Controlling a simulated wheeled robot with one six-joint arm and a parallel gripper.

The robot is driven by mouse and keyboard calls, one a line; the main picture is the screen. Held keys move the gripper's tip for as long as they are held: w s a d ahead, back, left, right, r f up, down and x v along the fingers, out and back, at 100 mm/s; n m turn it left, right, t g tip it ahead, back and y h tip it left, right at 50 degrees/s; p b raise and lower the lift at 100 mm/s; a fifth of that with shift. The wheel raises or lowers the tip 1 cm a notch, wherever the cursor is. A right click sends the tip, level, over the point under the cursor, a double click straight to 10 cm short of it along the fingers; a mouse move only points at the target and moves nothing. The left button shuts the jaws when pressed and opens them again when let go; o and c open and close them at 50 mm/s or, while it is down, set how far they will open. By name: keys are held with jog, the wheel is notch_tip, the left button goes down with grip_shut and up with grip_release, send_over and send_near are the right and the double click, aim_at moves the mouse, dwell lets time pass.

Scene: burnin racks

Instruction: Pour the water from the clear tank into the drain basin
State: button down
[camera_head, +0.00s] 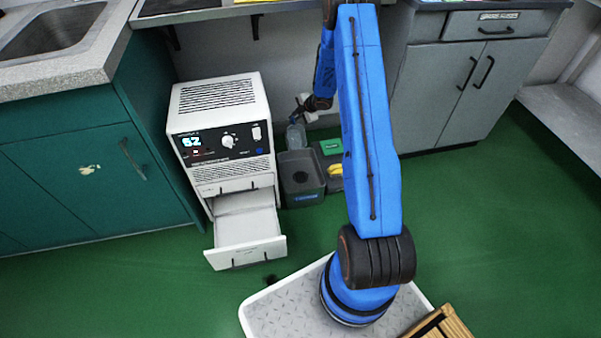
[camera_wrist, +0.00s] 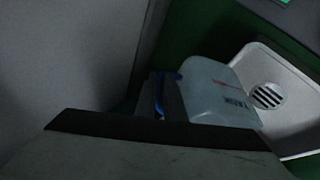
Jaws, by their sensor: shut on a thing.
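The clear tank (camera_head: 296,136) is small and pale in the head view, above the back of the dark drain basin (camera_head: 314,188). My gripper (camera_head: 299,117) is at its top and shut on it. In the wrist view the tank (camera_wrist: 215,92) is a whitish translucent box with dark lettering. I cannot make out a water level or any stream. Part of the tank is hidden behind my gripper.
A white dehumidifier (camera_head: 222,100) with a lit display stands left of the basin, its lower drawer (camera_head: 246,240) pulled out. Green floor is open at the right.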

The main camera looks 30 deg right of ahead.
jog(key=w+d+f+m+g+y+b, duration=0.1)
jog(key=w+f+g+b, duration=0.1)
jog(key=w+f+g, duration=0.5)
jog(key=shift+w+d+m+y, duration=0.15)
jog(key=shift+d+m+y, duration=0.15)
jog(key=shift+d, duration=0.05)
dwell(1.5)
jog(key=shift+f, duration=0.1)
dwell(0.9)
